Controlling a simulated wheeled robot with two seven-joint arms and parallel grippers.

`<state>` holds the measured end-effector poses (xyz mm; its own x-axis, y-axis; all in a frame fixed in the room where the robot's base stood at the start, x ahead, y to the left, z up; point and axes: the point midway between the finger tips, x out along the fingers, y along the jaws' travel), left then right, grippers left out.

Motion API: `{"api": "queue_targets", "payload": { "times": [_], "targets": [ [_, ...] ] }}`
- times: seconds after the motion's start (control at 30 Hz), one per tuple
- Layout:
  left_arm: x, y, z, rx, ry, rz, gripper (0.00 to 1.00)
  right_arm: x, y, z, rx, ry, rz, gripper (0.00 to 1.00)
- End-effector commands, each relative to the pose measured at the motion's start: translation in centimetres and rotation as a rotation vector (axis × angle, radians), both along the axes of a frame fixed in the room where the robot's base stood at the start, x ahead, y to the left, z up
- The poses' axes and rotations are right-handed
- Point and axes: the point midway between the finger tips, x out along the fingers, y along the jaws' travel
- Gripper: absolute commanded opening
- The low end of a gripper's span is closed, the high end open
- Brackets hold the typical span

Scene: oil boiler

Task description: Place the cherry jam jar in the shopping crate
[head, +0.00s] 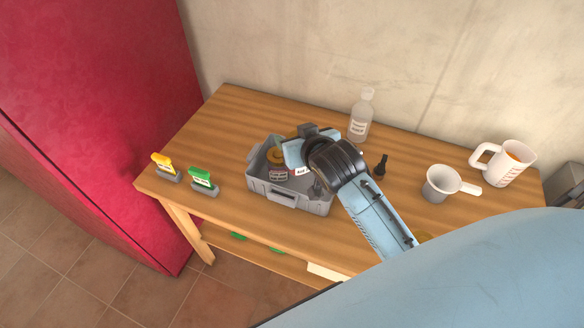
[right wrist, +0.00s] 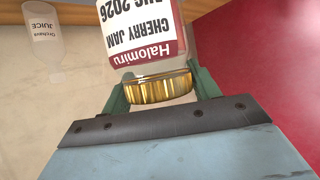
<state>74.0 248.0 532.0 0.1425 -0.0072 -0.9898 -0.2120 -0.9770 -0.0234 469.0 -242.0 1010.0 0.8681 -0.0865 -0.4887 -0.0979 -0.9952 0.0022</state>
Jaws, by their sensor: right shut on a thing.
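The cherry jam jar (right wrist: 145,30) has a gold lid and a white and dark red label, which looks upside down in the right wrist view. My right gripper (right wrist: 160,92) is shut on it around the lid. In the head view my right gripper (head: 297,153) is over the grey shopping crate (head: 288,200), and a bit of the jar's label (head: 301,171) shows below it. My arm hides much of the jar and the crate's right part. I cannot tell whether the jar touches the crate floor. My left gripper is not in view.
A clear bottle (head: 361,115) and a small dark bottle (head: 381,165) stand behind. Yellow (head: 163,165) and green (head: 202,180) items stand at left.

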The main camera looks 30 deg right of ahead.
Motion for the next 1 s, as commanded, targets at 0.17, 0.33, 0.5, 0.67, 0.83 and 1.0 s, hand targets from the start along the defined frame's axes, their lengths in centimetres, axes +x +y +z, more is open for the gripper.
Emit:
{"api": "queue_targets", "payload": {
  "times": [0.17, 0.33, 0.5, 0.67, 0.83, 1.0],
  "targets": [
    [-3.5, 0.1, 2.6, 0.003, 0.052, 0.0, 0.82, 1.7, -3.8, -2.2, -0.006, -0.002, -0.057, 0.25],
    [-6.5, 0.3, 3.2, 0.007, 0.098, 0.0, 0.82, 2.1, -5.8, -4.1, -0.002, -0.006, -0.081, 0.25],
    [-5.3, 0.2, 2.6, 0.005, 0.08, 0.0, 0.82, 2.1, -6.0, -7.5, 0.001, -0.005, -0.085, 0.25],
    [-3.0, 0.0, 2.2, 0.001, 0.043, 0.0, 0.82, 2.1, -6.0, -9.9, 0.0, -0.007, -0.084, 0.25],
    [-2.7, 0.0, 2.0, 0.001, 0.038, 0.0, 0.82, 2.1, -6.0, -11.4, 0.001, -0.006, -0.083, 0.25],
    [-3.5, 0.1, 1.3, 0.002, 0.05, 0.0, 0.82, 2.1, -6.0, -13.7, 0.002, -0.008, -0.084, 0.25]
  ]
}}
